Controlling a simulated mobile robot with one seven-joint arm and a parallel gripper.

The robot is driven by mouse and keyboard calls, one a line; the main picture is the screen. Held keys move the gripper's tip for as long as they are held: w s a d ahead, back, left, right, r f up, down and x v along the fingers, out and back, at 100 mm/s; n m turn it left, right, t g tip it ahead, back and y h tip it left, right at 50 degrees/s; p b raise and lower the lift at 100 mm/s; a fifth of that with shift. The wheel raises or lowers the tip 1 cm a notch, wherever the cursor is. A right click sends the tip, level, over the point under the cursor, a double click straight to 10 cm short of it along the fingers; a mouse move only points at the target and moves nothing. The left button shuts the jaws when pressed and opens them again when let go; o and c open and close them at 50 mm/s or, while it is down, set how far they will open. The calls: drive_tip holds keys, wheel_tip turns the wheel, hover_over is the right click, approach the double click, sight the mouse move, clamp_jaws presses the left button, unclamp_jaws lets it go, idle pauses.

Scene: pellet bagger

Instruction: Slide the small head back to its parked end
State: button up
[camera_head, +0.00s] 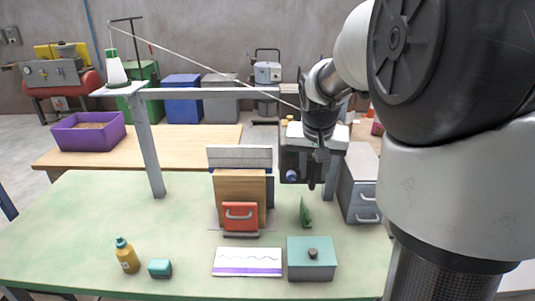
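The small head (297,168) is a dark grey box with a blue knob on its lower front. It hangs near the right end of a grey overhead rail (210,93), above the table. A pale thread runs to it from a green-and-white cone (116,68) at the rail's left end. My gripper (319,152) is pointed down at the head's right side, overlapping it in the picture. Its fingertips are dark and small, so whether they are open, shut or touching the head is unclear. My arm hides the rail's right end.
Below the head stand a wooden board with a red handled block (240,217) and a green wedge (306,212). A teal box (311,258), a white card (247,262), a yellow bottle (127,256) and grey drawers (361,190) are also on the table. The rail's left stretch looks clear.

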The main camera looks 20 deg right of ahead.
drive_tip(key=shift+x, duration=0.9)
drive_tip(key=shift+c, duration=0.4)
clamp_jaws()
drive_tip(key=shift+a, duration=0.15)
drive_tip(key=w+a+p, duration=0.1)
drive_tip(key=w+a, duration=0.3)
drive_tip(key=a, duration=0.9)
drive_tip(key=w+a+p, duration=0.1)
drive_tip(key=w+a, duration=0.3)
drive_tip(key=a, duration=1)
drive_tip(key=w+a+p, duration=0.1)
drive_tip(key=w+a, duration=0.3)
drive_tip(key=a, duration=1)
drive_tip(key=shift+p, duration=0.4)
drive_tip(key=shift+a+r, duration=0.1)
drive_tip(key=shift+o, duration=0.4)
unclamp_jaws()
